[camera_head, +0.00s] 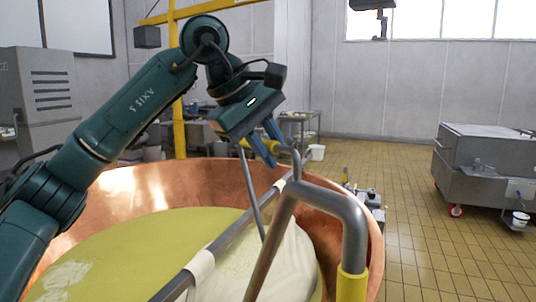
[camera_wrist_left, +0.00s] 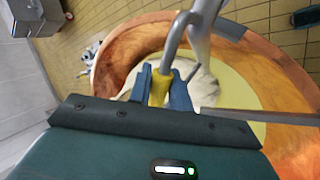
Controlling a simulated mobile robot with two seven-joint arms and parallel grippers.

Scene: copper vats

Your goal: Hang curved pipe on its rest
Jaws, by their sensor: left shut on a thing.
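My left gripper (camera_head: 268,146) is above the far right rim of the copper vat, its blue fingers shut on a yellow sleeve of a grey metal pipe. In the left wrist view the fingers (camera_wrist_left: 163,90) clasp the yellow sleeve (camera_wrist_left: 158,88), and the grey pipe (camera_wrist_left: 178,32) bends away from it. In the head view a thick curved pipe (camera_head: 342,208) with another yellow sleeve (camera_head: 352,286) stands in front, close to the held part. I cannot tell where the held pipe meets it, or which part is the rest. My right gripper is out of view.
The copper vat (camera_head: 120,197) holds yellow liquid (camera_head: 140,250). A bar (camera_head: 235,232) crosses it, with white cloth (camera_head: 290,262) hanging in the vat. A grey wheeled cart (camera_head: 480,185) stands at the right. Tiled floor (camera_head: 420,235) between vat and cart is mostly free.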

